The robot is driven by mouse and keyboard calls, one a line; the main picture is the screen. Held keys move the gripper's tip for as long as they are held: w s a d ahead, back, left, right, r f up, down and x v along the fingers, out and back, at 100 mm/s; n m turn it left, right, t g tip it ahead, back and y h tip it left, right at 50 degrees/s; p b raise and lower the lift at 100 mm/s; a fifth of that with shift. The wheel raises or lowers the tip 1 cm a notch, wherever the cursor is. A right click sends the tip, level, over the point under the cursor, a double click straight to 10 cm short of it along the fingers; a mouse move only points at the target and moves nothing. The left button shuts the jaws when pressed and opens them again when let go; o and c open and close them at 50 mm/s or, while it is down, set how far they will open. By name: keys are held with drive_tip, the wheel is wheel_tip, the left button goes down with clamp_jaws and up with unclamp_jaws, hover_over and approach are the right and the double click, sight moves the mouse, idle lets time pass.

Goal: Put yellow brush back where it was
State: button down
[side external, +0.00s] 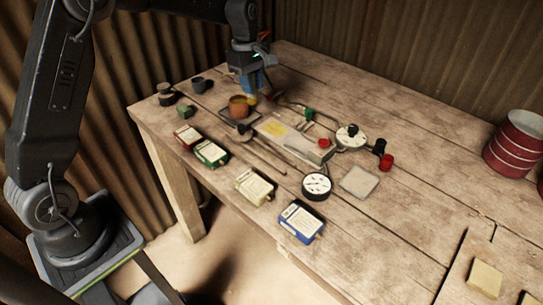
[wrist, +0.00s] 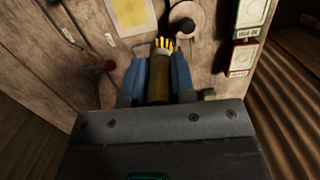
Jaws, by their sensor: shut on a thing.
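My gripper (wrist: 160,60) has its blue fingers shut on the yellow brush (wrist: 158,85). In the wrist view the brush's brownish-yellow body lies between the fingers, with its yellow bristles (wrist: 165,46) pointing away from me. In the side view my gripper (side external: 254,88) is over the far left part of the table, and a small yellow bit of the brush (side external: 251,100) shows below the fingers. An orange-brown cup (side external: 238,110) is close beside it. I cannot tell whether the brush touches the table.
Red (side external: 187,136), green (side external: 211,153), cream (side external: 254,186) and blue (side external: 301,222) boxes line the front edge. A pale block with a yellow patch (side external: 276,128), a dial (side external: 350,137) and a black-rimmed gauge (side external: 317,186) fill the middle. A red drum (side external: 515,147) stands right.

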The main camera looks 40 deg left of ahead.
drive_tip(key=s+d+r, duration=0.1)
drive_tip(key=s+r, duration=0.1)
drive_tip(key=s, duration=0.6)
drive_tip(key=shift+w+d+f, duration=0.35)
drive_tip(key=shift+d+f, duration=1.55)
drive_tip(key=shift+w+d+f, duration=0.4)
drive_tip(key=shift+d+f, duration=1.5)
drive_tip(key=shift+f, duration=0.05)
drive_tip(key=shift+w+d+f, duration=0.35)
drive_tip(key=shift+d+f, duration=1.55)
drive_tip(key=shift+f, duration=0.2)
drive_tip(key=c, duration=1)
unclamp_jaws()
drive_tip(key=shift+o, duration=0.2)
